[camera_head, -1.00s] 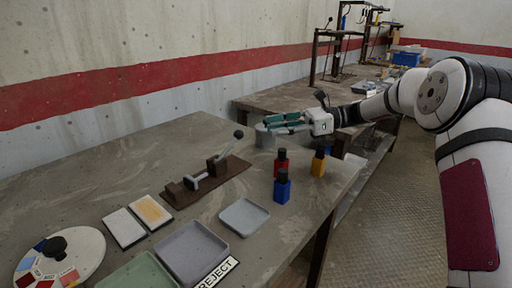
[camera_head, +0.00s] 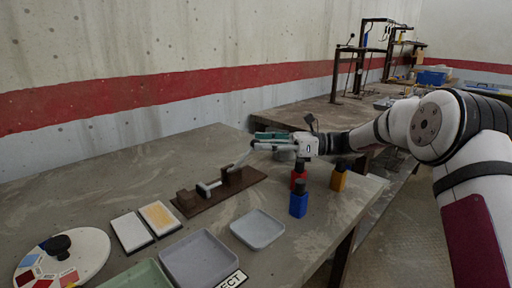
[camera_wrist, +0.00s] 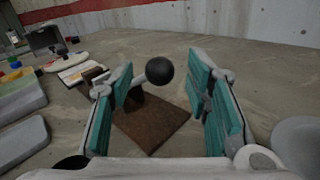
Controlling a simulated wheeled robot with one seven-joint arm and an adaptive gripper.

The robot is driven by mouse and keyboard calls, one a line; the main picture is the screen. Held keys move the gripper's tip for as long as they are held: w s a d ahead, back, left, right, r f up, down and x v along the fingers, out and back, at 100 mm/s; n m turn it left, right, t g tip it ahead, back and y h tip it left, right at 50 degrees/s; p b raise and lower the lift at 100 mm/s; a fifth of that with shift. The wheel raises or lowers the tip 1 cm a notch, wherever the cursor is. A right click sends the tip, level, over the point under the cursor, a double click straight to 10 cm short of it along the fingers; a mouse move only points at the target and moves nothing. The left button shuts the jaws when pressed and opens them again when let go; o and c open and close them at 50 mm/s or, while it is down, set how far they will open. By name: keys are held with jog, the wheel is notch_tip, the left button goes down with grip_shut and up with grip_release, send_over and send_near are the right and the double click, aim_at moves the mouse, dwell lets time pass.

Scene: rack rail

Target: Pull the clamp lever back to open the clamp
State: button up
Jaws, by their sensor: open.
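The clamp stands on a brown base plate (camera_head: 219,190) on the table, with brown blocks and a grey lever (camera_head: 240,162) that slants up to the right. In the wrist view the lever's black ball knob (camera_wrist: 159,70) shows between the two teal finger pads, with the base plate (camera_wrist: 155,122) below. My gripper (camera_head: 262,140) is open at the lever's upper end; it also shows in the wrist view (camera_wrist: 165,95). The pads stand apart on either side of the knob, with visible space around it. In the head view my gripper hides the knob.
A grey dish (camera_head: 257,229), trays (camera_head: 199,258), two flat pads (camera_head: 132,231) and a colour wheel (camera_head: 62,262) lie in front. The table behind the clamp is clear.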

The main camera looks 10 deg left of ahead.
jog(key=shift+s+a, duration=0.15)
jog(key=shift+a, duration=1.1)
grip_shut()
